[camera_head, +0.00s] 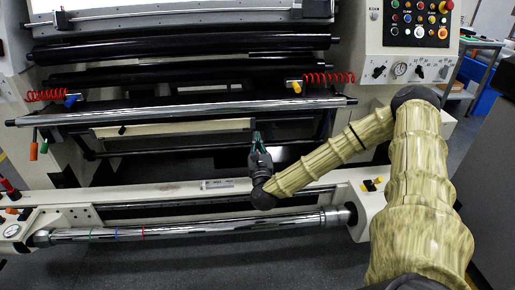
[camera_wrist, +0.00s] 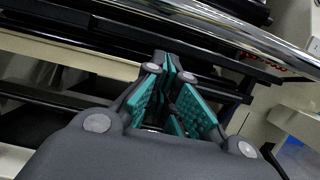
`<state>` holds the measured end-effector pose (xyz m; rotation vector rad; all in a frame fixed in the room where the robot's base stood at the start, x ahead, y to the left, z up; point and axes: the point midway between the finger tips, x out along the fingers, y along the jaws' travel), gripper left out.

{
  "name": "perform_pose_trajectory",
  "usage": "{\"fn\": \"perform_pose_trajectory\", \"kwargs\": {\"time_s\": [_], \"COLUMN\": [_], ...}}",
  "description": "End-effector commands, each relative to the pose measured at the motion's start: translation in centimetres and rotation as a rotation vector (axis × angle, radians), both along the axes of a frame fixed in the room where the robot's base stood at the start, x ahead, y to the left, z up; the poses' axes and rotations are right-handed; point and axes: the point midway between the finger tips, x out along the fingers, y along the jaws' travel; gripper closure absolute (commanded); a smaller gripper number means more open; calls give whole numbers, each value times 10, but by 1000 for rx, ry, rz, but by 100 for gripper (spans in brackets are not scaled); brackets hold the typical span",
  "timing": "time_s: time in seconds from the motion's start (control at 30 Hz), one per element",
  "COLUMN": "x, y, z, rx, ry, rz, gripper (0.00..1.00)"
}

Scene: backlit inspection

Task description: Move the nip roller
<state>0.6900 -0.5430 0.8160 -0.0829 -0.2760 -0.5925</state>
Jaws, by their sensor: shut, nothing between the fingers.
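Several rollers show on the machine, and I cannot tell for sure which one is the nip roller. A long chrome roller (camera_head: 190,109) runs level across the middle of the head view, below two red coiled hoses. It also crosses the top of the wrist view as a shiny bar (camera_wrist: 240,35). Black rollers (camera_head: 180,42) lie above it. A lower chrome roller (camera_head: 200,230) lies along the front of the frame. My gripper (camera_head: 257,138) is below the middle chrome roller, apart from it. Its teal-padded fingers (camera_wrist: 168,66) meet at the tips, shut and empty.
A cream crossbar (camera_head: 165,128) lies just left of my gripper. The front cream beam (camera_head: 150,193) passes below it. A control panel (camera_head: 418,24) with buttons stands at upper right. Red coiled hoses (camera_head: 328,78) hang near the roller ends. Dark floor (camera_head: 200,265) is clear in front.

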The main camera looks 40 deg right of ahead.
Motion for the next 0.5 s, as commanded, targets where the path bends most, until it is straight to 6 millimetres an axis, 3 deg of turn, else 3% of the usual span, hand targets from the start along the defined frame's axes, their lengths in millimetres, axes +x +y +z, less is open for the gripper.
{"fn": "perform_pose_trajectory", "kwargs": {"time_s": [0.2,0.5], "x": [30,43], "y": [-19,-27], "z": [12,41], "rx": [-2,0], "ry": [-1,0], "rz": [0,2], "gripper": [100,100]}}
